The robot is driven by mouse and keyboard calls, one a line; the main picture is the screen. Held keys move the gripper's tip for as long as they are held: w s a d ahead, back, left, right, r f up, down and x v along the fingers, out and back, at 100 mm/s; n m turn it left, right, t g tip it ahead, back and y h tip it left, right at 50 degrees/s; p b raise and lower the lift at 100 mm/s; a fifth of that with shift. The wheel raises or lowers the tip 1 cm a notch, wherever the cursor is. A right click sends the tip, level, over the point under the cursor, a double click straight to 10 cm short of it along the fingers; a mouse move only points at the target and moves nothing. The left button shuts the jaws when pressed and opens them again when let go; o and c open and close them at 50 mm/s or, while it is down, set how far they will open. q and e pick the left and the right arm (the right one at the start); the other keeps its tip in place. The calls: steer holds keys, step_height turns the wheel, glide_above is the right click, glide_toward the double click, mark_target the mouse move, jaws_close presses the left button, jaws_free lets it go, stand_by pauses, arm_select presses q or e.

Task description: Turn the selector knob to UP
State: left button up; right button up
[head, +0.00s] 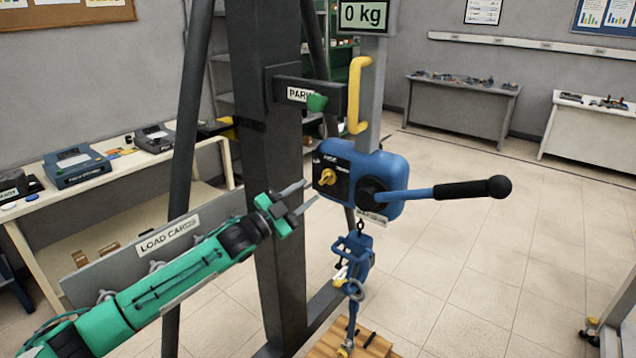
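The selector knob (327,177) is a small yellow knob on the dark left face of a blue lever hoist (388,163). White markings beside it are too small to read, so I cannot tell which setting it points to. My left gripper (310,191) is just left of and slightly below the knob. Its two fingers are spread, point toward the hoist and hold nothing; they appear apart from the knob. My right gripper is not in view.
The hoist's lever (440,192) with a black grip sticks out right. A yellow handle (359,95) rises above. A dark post (272,200) stands behind my gripper. A blue hook block (352,262) hangs below. Open tiled floor lies right.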

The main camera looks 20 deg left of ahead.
mark_target(324, 180)
arm_select(q)
steer(key=shift+x, duration=2.5)
steer(key=shift+c, duration=0.4)
steer(key=shift+f, duration=0.1)
jaws_close()
